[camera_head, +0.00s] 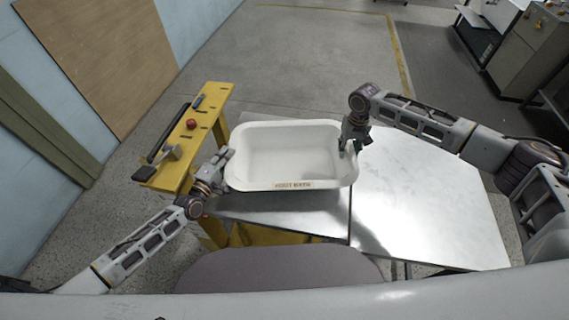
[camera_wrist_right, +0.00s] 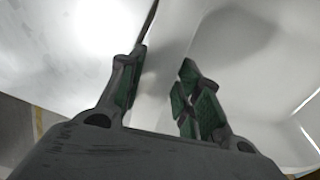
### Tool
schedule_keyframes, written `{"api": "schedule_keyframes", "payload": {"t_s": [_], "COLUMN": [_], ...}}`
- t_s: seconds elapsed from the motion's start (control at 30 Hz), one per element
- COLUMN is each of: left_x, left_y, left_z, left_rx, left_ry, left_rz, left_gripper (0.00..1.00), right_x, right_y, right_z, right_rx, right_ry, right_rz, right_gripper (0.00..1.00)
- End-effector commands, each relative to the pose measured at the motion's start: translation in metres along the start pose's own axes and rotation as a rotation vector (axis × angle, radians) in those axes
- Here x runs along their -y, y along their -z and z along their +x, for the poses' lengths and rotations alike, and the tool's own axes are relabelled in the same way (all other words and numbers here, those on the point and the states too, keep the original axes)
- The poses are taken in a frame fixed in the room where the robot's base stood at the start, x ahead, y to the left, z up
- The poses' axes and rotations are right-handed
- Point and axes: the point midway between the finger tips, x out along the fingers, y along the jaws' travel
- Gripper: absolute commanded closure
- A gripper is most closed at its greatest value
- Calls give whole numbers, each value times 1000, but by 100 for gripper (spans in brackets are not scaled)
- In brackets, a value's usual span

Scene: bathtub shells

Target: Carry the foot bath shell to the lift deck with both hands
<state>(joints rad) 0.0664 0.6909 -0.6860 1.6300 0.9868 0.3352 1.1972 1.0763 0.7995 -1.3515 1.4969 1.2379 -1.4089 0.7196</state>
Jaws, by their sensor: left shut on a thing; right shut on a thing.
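The foot bath shell (camera_head: 285,150) is a white, open, rectangular tub with rounded corners and "FOOT BATH" lettered on its near side. It is upright above the left part of the metal surface. My left gripper (camera_head: 226,160) is shut on its left rim. My right gripper (camera_head: 352,140) is shut on its right rim. In the right wrist view the fingers (camera_wrist_right: 165,100) of my right gripper stand on both sides of the white rim. The metal deck (camera_head: 430,205) extends to the right of the shell. I cannot tell whether the shell touches the surface beneath.
A yellow frame (camera_head: 178,165) with a red button (camera_head: 191,124) and a black handle stands left of the shell. A grey cabinet (camera_head: 530,45) is at the back right. The right part of the deck is bare, and open floor (camera_head: 310,60) lies behind.

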Motion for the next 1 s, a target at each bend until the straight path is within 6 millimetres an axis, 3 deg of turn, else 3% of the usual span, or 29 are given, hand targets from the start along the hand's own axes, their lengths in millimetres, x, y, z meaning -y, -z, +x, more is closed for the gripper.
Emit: {"api": "schedule_keyframes", "payload": {"t_s": [0.03, 0.23, 0.27, 0.4, 1.0], "left_x": [1, 4, 5, 5, 4], "left_y": [-12, -12, -12, -11, -4], "left_z": [1, 1, 0, 0, 0], "left_rx": [16, 16, 17, 15, 6], "left_ry": [-2, -2, 2, 2, 0], "left_rz": [-2, -2, -2, -4, -3], "left_gripper": [100, 100, 90, 73, 73], "right_x": [13, 13, 13, 12, 5], "right_y": [0, 0, -1, 0, 0], "right_z": [-2, 2, 2, 2, 3], "right_rx": [-6, -6, -4, -4, -2], "right_ry": [21, 21, 20, 19, 7], "right_rz": [-13, -13, -13, -13, -6], "right_gripper": [100, 100, 62, 44, 44]}}
